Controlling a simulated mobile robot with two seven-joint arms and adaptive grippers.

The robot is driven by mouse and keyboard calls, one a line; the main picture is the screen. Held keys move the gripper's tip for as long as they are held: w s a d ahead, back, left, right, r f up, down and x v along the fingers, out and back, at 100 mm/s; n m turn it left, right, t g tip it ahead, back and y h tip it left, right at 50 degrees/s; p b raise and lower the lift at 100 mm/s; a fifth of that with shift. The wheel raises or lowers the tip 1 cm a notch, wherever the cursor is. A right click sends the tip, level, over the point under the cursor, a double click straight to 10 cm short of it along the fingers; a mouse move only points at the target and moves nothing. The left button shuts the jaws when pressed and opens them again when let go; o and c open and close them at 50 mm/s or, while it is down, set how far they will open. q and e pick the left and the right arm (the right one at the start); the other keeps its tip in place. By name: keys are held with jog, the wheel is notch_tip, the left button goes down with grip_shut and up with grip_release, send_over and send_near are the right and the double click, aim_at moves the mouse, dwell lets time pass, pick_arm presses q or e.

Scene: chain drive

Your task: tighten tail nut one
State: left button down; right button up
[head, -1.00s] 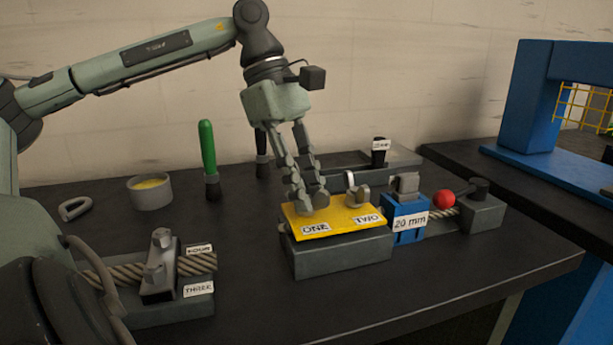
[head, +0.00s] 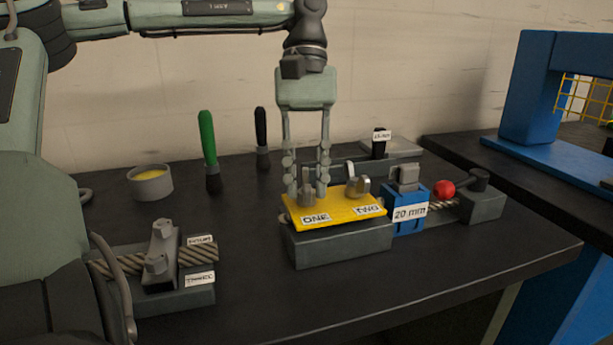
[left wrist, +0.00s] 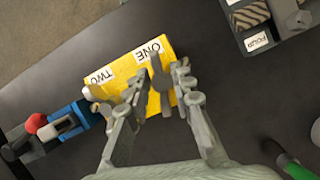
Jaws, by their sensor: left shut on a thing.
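Tail nut one, a grey winged nut (head: 308,194), stands on the yellow plate (head: 345,211) behind the label ONE. It also shows in the left wrist view (left wrist: 158,78). My left gripper (head: 306,186) points straight down over it and is shut on it, one finger on each side; the fingers partly hide it. In the left wrist view the gripper (left wrist: 161,76) has its fingers beside the nut. A second winged nut (head: 357,187) stands free to the right, behind the label TWO. My right gripper is not in view.
A blue block marked 20 mm (head: 405,215) and a red ball knob (head: 444,190) stand just right of the plate. A rope clamp (head: 160,262) is at front left. A bowl (head: 150,183) and green-handled tool (head: 208,150) stand behind.

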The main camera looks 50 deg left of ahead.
pick_arm(q)
jog(key=m+y, duration=0.1)
jog(key=m, duration=0.2)
jog(key=m+g+y, duration=0.1)
jog(key=m, duration=0.3)
jog(key=shift+w+r+y, duration=0.1)
jog(key=shift+y, duration=0.2)
jog(key=m+y, duration=0.1)
jog(key=m, duration=0.3)
jog(key=shift+m+y, duration=0.9)
jog(key=shift+m, duration=0.9)
jog(key=c, duration=1.6)
grip_release()
jog(key=shift+c, duration=0.2)
